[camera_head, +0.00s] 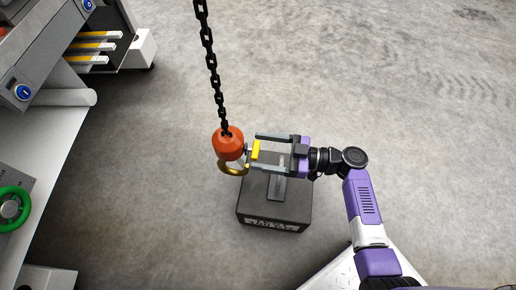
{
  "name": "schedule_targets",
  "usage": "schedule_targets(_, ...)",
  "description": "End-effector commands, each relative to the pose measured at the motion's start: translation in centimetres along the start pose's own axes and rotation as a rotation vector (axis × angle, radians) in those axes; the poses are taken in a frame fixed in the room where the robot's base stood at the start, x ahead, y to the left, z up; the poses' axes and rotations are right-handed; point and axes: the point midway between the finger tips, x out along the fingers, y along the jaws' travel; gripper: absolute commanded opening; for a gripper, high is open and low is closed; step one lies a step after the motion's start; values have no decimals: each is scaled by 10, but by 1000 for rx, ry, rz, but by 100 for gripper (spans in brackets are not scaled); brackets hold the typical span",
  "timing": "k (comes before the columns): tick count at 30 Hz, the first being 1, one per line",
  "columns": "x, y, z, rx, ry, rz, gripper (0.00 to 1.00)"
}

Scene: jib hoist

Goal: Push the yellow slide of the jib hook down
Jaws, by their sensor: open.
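The jib hook hangs on a black chain (213,75). Its upper body is an orange-red block (228,144), with a brass-coloured hook (232,169) below it. The yellow slide (256,149) is a small upright piece just right of the orange block. My gripper (258,151) comes in from the right. Its two grey fingers are open and point left, one on the far side and one on the near side of the yellow slide. I cannot tell whether either finger touches the slide.
A dark block (268,214) with a lettered front stands on the floor below the hook and my gripper. A grey machine with a green handwheel (11,208) and blue buttons (23,92) fills the left side. The concrete floor (400,70) behind and to the right is clear.

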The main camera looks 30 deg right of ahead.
Motion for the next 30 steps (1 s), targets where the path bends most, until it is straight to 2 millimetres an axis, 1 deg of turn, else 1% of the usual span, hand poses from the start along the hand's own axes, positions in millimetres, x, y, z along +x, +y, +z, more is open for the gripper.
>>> schedule_targets(1,-8,0,-1,1,-1,3,76)
schedule_targets(6,-37,0,-1,1,-1,4,76)
schedule_targets(9,-51,0,0,2,-1,3,76)
schedule_targets(12,-60,0,0,1,-1,2,76)
schedule_targets(16,-64,0,0,1,-1,0,76)
schedule_targets(30,-64,-1,1,1,-1,0,76)
